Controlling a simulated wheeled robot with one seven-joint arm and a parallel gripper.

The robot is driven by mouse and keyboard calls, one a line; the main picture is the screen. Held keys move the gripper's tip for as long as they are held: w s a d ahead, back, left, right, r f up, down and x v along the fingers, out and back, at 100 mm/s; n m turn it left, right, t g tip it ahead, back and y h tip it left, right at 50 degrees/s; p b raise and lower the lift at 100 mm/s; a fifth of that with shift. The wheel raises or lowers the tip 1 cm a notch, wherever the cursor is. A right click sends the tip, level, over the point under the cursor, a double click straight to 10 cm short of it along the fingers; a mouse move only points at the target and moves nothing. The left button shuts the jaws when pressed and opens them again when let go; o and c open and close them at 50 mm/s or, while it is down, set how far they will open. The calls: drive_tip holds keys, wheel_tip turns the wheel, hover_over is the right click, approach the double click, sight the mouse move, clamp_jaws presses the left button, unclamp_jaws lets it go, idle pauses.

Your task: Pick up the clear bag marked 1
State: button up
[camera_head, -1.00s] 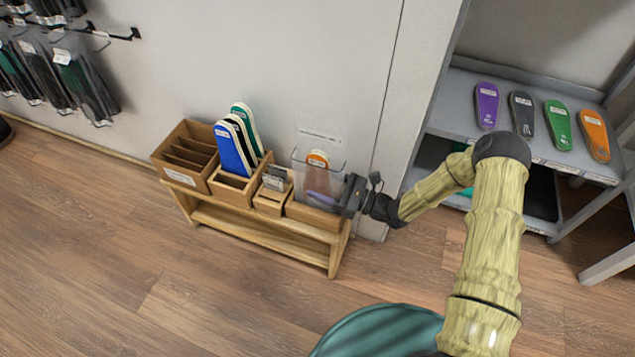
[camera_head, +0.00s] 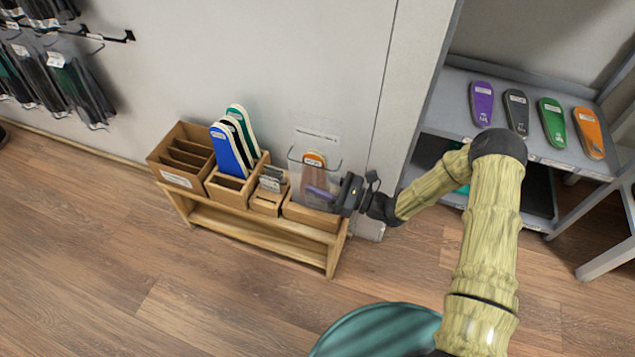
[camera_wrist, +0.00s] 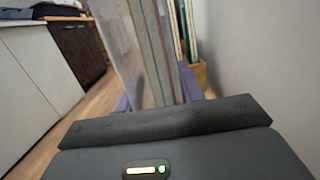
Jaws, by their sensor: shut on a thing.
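A clear bag (camera_head: 329,177) with an orange-topped insole inside stands upright at the right end of the low wooden bench. It has a pale label at its top, too small to read. My gripper (camera_head: 321,193) reaches it from the right, with its purple fingers at the bag's side. In the wrist view my gripper (camera_wrist: 160,101) has its purple fingers shut on the clear bag (camera_wrist: 122,50), which rises between them. Whether the bag's lower end still rests in the wooden box below is hard to tell.
The wooden bench (camera_head: 255,240) also holds a divided box (camera_head: 168,162), a box of blue, black and green insoles (camera_head: 228,150) and a small card box (camera_head: 268,200). A grey shelf (camera_head: 455,85) with several coloured insoles stands right. Packets (camera_head: 75,85) hang on the left wall.

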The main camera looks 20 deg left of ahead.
sight(325, 161)
wheel_tip(325, 161, up, 10)
drive_tip(key=p, duration=0.4)
drive_tip(key=shift+f, duration=0.15)
drive_tip(key=shift+d, duration=0.1)
